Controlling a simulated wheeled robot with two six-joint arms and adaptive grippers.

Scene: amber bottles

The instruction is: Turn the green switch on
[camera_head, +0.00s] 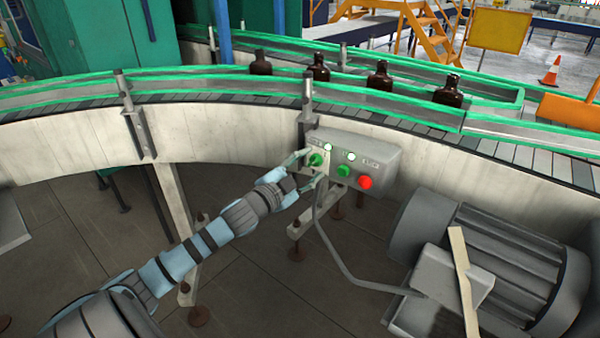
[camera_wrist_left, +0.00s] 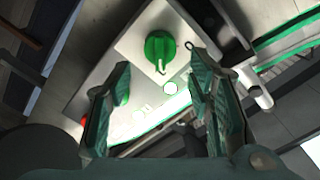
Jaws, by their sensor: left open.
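The green switch (camera_head: 316,160) is a round rotary knob on the left part of a grey control box's front. In the left wrist view the green switch (camera_wrist_left: 159,47) sits on a pale square plate, just beyond and between the fingertips. My left gripper (camera_head: 308,169) is open, with one finger on each side of the switch. In the left wrist view the left gripper (camera_wrist_left: 160,62) has its fingers wide apart with nothing between them; whether either touches the knob I cannot tell. My right gripper is not in view.
The control box (camera_head: 388,148) also bears a green button (camera_head: 343,171), a red button (camera_head: 365,182) and lit lamps. Behind it runs a curved conveyor (camera_head: 220,92) with several amber bottles (camera_head: 379,76). A large grey motor (camera_head: 495,262) stands at right. A cable (camera_head: 326,238) hangs below the box.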

